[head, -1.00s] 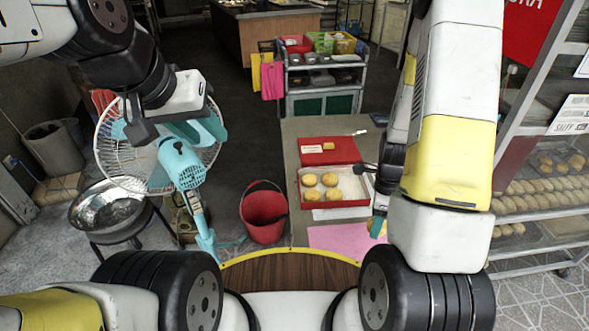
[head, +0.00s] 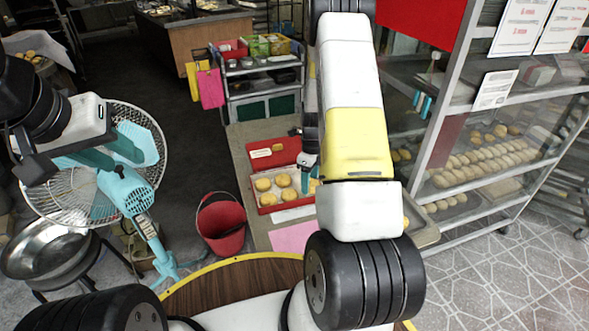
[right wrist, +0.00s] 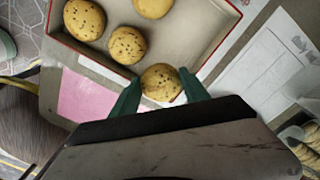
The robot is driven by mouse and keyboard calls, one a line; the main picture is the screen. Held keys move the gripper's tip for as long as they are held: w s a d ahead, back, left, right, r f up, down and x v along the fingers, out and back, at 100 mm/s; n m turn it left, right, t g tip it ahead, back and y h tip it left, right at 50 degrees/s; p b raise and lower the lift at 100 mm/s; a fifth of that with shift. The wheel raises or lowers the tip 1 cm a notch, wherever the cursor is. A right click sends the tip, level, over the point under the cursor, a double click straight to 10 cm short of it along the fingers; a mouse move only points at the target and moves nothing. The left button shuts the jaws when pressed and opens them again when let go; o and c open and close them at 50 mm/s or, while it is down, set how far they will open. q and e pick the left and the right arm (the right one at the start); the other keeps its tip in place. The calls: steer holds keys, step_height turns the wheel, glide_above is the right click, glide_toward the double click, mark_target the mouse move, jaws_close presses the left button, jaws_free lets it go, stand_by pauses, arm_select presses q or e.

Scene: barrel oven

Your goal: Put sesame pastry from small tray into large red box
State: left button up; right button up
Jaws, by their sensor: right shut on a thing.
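The large red box (head: 266,209) lies open on the table, with several round sesame pastries inside; it also shows in the right wrist view (right wrist: 90,58). My right gripper (right wrist: 160,91) is shut on a sesame pastry (right wrist: 161,79), which appears at the box's near right corner. In the head view my right gripper (head: 309,180) is over the box's right side, partly hidden by my arm. A small metal tray (head: 425,236) is partly hidden behind my right arm.
A pink sheet (head: 291,239) lies in front. A red bucket (head: 222,222) stands left of the table, beside the fan (head: 127,192). A glass pastry rack (head: 465,165) stands close on the right.

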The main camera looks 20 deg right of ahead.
steer(key=shift+w+d+f, duration=0.1)
steer(key=shift+w+d, duration=0.05)
steer(key=shift+w, duration=0.45)
steer(key=shift+f, duration=1.7)
steer(key=shift+f, duration=0.15)
steer(key=o, duration=1.1)
